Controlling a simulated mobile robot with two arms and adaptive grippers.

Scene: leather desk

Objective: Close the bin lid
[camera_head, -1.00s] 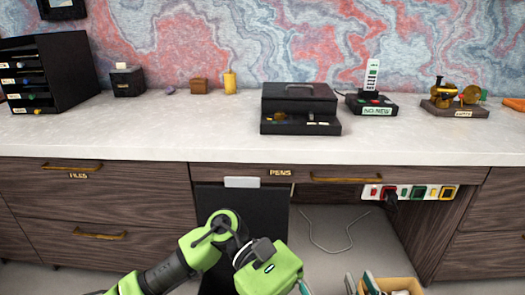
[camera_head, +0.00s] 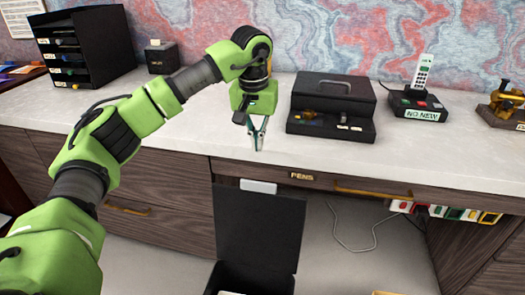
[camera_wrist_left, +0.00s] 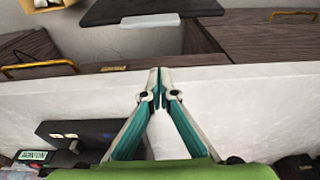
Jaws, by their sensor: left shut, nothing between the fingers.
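The black bin stands on the floor below the desk's front edge, its body (camera_head: 238,279) cut off by the bottom of the head view. Its black lid (camera_head: 262,228) stands open and upright, with a light grey tab (camera_head: 258,187) at its top edge. The lid (camera_wrist_left: 205,7) and tab (camera_wrist_left: 150,20) also show at the top of the left wrist view. My left gripper (camera_head: 258,147) is shut and empty, pointing down over the desktop near its front edge, above and apart from the lid. Its fingertips (camera_wrist_left: 157,73) meet in the left wrist view. My right gripper is not in view.
A black cash box (camera_head: 333,97) stands on the desktop just right of my left gripper. A phone on its base (camera_head: 418,103) is farther right, and a black drawer tower (camera_head: 90,45) is at the back left. The PENS drawer (camera_head: 320,181) is beside the lid's top.

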